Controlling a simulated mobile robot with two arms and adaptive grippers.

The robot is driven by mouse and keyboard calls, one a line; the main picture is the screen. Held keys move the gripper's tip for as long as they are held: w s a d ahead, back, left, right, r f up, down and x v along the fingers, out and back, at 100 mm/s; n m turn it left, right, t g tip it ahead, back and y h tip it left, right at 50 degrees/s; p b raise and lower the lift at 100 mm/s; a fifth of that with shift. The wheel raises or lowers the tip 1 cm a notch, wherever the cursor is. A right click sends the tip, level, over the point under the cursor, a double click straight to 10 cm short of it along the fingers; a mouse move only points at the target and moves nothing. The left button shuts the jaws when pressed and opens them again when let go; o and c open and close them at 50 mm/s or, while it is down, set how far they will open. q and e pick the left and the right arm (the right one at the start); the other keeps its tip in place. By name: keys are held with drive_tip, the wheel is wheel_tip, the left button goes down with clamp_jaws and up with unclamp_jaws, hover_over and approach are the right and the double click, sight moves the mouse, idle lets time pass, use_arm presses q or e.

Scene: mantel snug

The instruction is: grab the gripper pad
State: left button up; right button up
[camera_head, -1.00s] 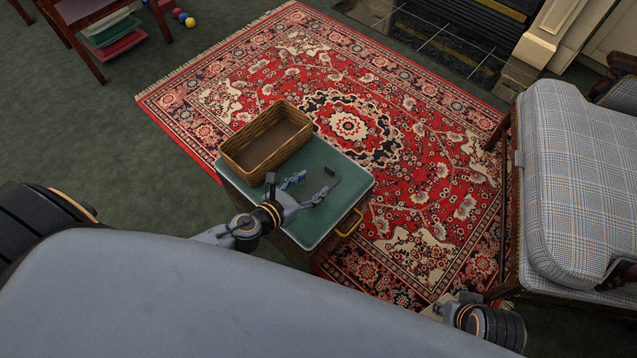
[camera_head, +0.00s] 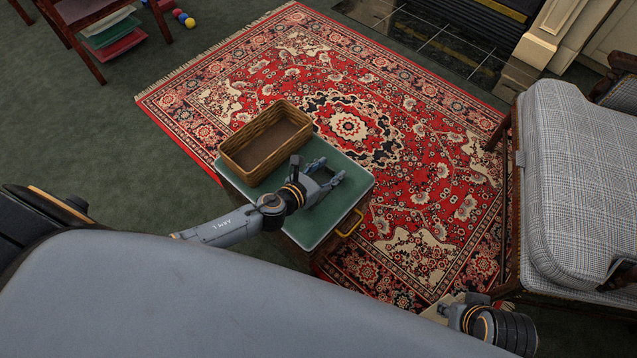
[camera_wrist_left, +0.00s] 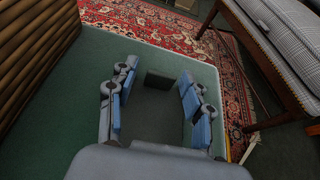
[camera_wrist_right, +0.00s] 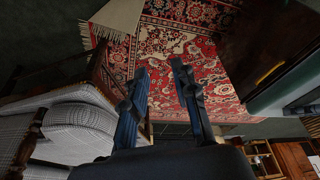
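The gripper pad (camera_wrist_left: 158,81) looks like a small dark grey-green block on the green top of a small table (camera_wrist_left: 62,118). In the left wrist view it lies ahead, between the fingertips of my left gripper (camera_wrist_left: 159,76), with a gap on each side. A darker area lies on the top below it. In the head view my left gripper (camera_head: 331,169) is over the table top (camera_head: 352,178), open, and the pad is hidden or too small to tell. My right gripper (camera_wrist_right: 160,68) is open and empty, away from the table.
A wicker basket (camera_head: 253,165) stands on the table, left of my left gripper. The table has a yellow handle (camera_head: 350,223) at its front. A patterned red rug (camera_head: 430,170) lies around it. A checked armchair (camera_head: 580,190) stands at the right.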

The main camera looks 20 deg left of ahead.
use_arm(q)
drive_tip(key=c, duration=0.8)
drive_tip(key=shift+r, duration=0.2)
